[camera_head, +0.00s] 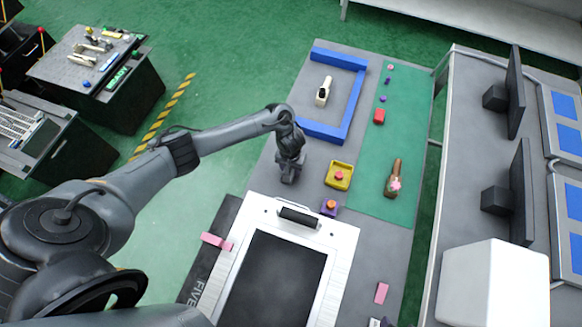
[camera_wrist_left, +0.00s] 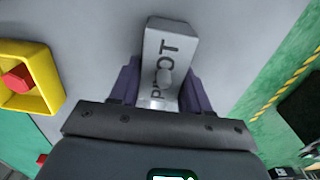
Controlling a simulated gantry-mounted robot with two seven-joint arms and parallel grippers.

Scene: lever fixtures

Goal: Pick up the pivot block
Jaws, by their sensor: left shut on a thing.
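The pivot block (camera_wrist_left: 170,48) is a pale grey block with dark lettering along its top face, seen in the left wrist view. My left gripper (camera_wrist_left: 160,88) has its two dark fingers on either side of the block and is shut on it. In the head view my left gripper (camera_head: 289,178) points down over the grey table, left of the yellow button box (camera_head: 331,184). The block is hard to make out there, being mostly hidden by the gripper. I cannot tell whether it touches the table. My right gripper is not in view.
A blue three-sided frame (camera_head: 357,103) surrounds a white-and-black piece (camera_head: 323,92) farther back. A green mat (camera_head: 370,200) holds a red block (camera_head: 379,116) and a brown lever-like item (camera_head: 396,170). A purple block (camera_head: 328,212) and white panel (camera_head: 343,250) stand nearer.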

